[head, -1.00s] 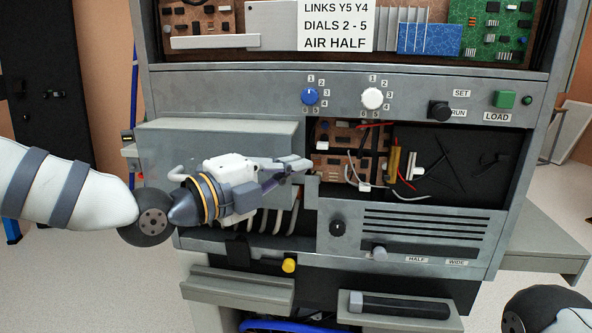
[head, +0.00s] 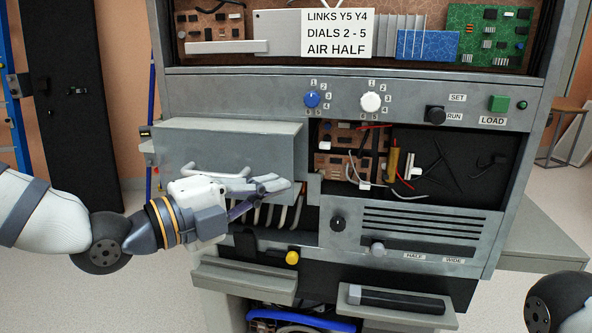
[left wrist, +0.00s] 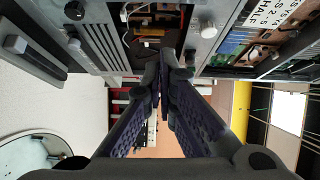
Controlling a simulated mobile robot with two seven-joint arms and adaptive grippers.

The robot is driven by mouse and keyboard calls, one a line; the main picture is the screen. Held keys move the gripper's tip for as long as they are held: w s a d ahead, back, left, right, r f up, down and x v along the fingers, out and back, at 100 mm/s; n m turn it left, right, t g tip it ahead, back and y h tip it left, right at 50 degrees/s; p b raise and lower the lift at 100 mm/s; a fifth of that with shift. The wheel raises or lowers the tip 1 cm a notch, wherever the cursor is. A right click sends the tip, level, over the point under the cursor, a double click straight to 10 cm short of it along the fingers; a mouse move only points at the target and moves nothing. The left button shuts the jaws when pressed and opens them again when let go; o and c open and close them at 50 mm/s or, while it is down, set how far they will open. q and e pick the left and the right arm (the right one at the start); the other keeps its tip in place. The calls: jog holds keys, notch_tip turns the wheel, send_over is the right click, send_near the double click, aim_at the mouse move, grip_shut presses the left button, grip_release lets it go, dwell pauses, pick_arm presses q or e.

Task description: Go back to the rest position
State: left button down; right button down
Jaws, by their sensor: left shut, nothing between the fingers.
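My left gripper (head: 279,185) is in front of the grey machine in the head view, before the lower edge of the grey box-like cover (head: 225,145). Its fingers point right and are together with nothing between them. In the left wrist view the fingers (left wrist: 163,62) meet near the upper middle, and parts of the machine panel show above them. My right gripper is not in view; only a dark, rounded part of my right arm shows at the lower right of the head view.
An open bay with circuit boards (head: 345,160) and loose wires lies right of the cover. A blue dial (head: 312,100), a white dial (head: 370,102) and a green button (head: 498,103) sit above. Two grey drawers or ledges (head: 243,281) jut out below. Open floor lies at the left.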

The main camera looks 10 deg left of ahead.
pick_arm(q)
jog(key=s+a+f+n+g+y, duration=0.1)
jog(key=s+f+n+g+y, duration=0.2)
jog(key=s+f+n, duration=0.75)
jog(key=s+f+n+g+y, duration=0.2)
jog(key=f+n+g+y, duration=0.1)
jog(key=f, duration=1.4)
jog(key=s+a+f+n+g+y, duration=0.2)
jog(key=s+a+f+n+g, duration=0.1)
jog(key=s, duration=0.7)
jog(key=s+a+f+n+g+y, duration=0.2)
jog(key=s+a+f+n+g, duration=0.1)
jog(key=s, duration=0.7)
jog(key=s+a+f+n+g+y+p, duration=0.1)
jog(key=s+a+f+n, duration=0.4)
jog(key=s, duration=0.5)
jog(key=shift+s+a+f+n+g+y, duration=0.25)
jog(key=shift+f+n+g+y, duration=0.45)
jog(key=shift+f+n+g, duration=0.35)
jog(key=shift+r, duration=0.15)
